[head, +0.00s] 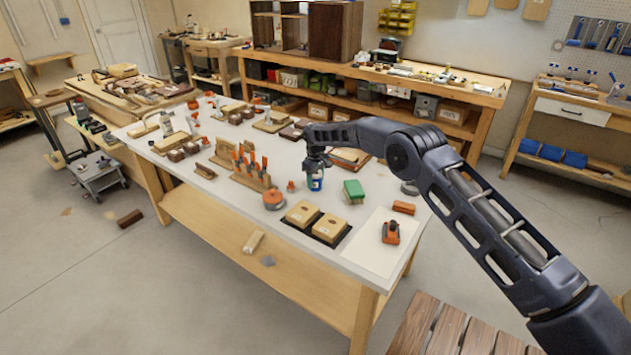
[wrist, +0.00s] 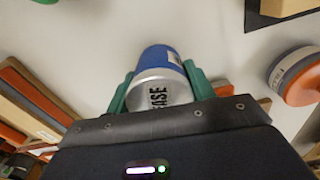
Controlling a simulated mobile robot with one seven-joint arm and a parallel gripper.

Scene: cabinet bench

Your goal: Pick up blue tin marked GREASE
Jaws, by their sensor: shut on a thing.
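The blue tin marked GREASE (wrist: 160,80) is between my gripper's two green fingers in the wrist view; its silver face shows the letters "ASE", and the rest of the word is hidden. My gripper (wrist: 155,92) is shut on the tin, one finger on each side. In the head view the tin (head: 315,182) shows as a small blue shape below my gripper (head: 316,168), over the white bench top. I cannot tell whether the tin touches the bench.
An orange round tin (head: 273,200) stands to the left, and it also shows in the wrist view (wrist: 296,78). A green block (head: 354,191) is close on the right. Two wooden blocks in a black tray (head: 331,245) lie in front. A rack of orange-handled tools (head: 250,170) stands at left.

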